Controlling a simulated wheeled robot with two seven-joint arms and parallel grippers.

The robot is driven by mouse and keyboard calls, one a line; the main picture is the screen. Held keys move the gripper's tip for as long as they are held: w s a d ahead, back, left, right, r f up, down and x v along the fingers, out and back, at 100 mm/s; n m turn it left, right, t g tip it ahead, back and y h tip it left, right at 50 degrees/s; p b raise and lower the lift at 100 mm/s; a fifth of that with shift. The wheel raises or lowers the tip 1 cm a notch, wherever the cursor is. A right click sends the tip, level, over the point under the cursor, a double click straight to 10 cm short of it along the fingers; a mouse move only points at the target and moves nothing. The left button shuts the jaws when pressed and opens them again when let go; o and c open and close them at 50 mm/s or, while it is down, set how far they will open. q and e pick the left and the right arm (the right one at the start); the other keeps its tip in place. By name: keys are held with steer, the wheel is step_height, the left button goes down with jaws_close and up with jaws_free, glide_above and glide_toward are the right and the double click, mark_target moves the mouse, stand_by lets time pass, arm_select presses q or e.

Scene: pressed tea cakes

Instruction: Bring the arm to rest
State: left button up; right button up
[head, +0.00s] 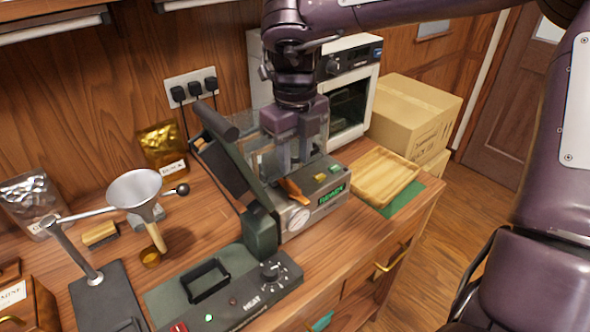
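My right arm comes in from the upper right. Its purple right gripper (293,158) points down over the grey machine with a green display (331,195), at the back of the counter. The two grey fingers look apart, with nothing visible between them, though their tips are hard to make out against the machine. A small orange-brown piece (294,191) shows on the machine's front, just below the fingers. My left gripper is not in view.
A white oven (362,95) stands close behind the gripper, with cardboard boxes (415,112) to its right. A wooden tray (377,178) lies right of the machine. A heater unit (250,290) is in front, and a funnel on a stand (135,190) is left.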

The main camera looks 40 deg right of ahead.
steer(key=shift+r, duration=0.45)
